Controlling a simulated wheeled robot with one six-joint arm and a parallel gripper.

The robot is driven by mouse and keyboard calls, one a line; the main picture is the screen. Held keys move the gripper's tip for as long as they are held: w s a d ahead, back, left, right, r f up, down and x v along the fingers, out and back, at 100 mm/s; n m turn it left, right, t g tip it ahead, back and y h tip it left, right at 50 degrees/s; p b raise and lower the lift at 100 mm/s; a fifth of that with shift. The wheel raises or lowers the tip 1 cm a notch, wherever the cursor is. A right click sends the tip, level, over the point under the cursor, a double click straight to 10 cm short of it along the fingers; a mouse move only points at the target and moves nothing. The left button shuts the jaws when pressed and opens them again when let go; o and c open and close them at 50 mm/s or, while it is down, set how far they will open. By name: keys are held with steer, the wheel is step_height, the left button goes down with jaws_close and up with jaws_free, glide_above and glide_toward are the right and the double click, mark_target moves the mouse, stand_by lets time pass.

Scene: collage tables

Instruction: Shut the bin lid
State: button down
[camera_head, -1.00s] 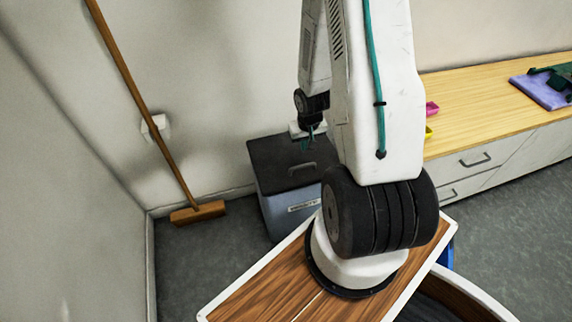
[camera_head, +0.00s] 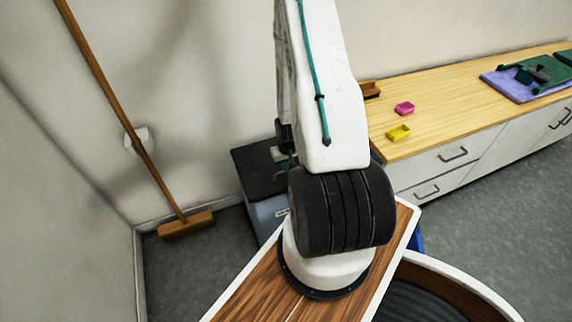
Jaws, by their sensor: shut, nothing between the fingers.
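The bin is a blue-grey box (camera_head: 268,213) on the floor against the back wall, with a dark lid (camera_head: 254,172) on top. The lid looks flat on the box, with no gap along the visible left and front edges. Its right part is hidden behind my arm. My gripper (camera_head: 288,161) is small and partly hidden by my arm, over the right part of the lid. It is shut and empty. I cannot tell whether it touches the lid.
A broom (camera_head: 186,225) leans on the wall at left. Grey floor (camera_head: 185,275) is clear left of the bin.

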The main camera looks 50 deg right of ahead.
steer(key=shift+s+a+f, duration=0.1)
steer(key=shift+s+f, duration=0.1)
steer(key=shift+f, duration=0.3)
steer(key=shift+s+a+f, duration=0.1)
steer(key=shift+s+f, duration=0.05)
steer(key=shift+f, duration=0.3)
steer(key=shift+s+a+f, duration=0.1)
step_height(320, 180, up, 14)
steer(key=s+a, duration=0.1)
steer(key=s, duration=0.1)
steer(key=shift+a, duration=0.15)
